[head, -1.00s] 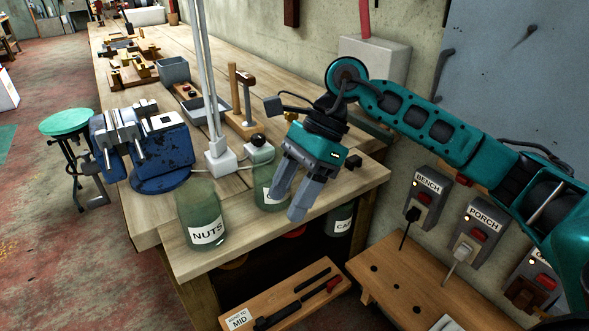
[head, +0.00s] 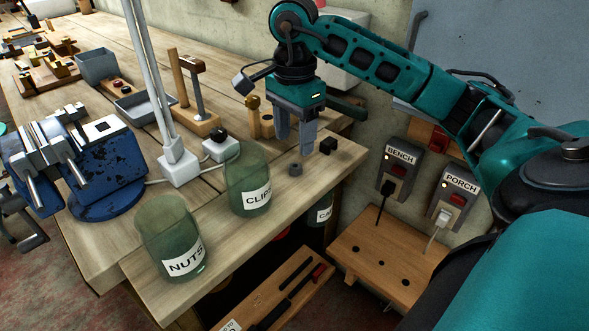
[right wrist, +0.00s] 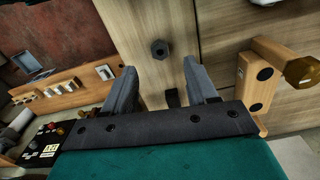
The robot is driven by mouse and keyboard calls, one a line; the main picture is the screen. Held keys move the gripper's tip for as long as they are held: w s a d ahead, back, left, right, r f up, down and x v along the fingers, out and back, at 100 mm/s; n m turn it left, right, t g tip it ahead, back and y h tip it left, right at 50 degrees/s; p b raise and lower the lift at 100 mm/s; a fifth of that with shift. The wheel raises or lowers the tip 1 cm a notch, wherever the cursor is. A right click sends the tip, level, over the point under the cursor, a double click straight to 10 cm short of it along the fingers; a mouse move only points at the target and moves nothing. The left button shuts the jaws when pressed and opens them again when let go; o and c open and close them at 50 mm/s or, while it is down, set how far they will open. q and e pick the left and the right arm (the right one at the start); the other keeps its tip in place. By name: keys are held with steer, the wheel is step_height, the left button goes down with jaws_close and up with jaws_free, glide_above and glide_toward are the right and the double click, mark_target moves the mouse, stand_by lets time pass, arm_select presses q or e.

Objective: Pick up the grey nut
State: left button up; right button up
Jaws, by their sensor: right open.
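The grey nut (head: 295,169) is a small hexagonal ring lying on the wooden bench top, right of the CLIPS jar, near the front edge. My right gripper (head: 295,143) points down just above and behind it, open and empty, its two grey fingers apart. In the right wrist view, the nut (right wrist: 160,48) lies on the wood just beyond the gap between the open fingertips (right wrist: 160,68), not between them. My left gripper is in neither view.
A small black block (head: 328,146) sits right of the nut. Green glass jars labelled CLIPS (head: 247,180) and NUTS (head: 172,240) stand to the left. A blue vise (head: 95,165) is at far left.

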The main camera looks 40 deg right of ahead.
mark_target(296, 165)
steer(key=f, duration=0.6)
steer(key=shift+d+f, duration=0.2)
steer(key=shift+d, duration=0.05)
jaws_close()
stand_by(0.3)
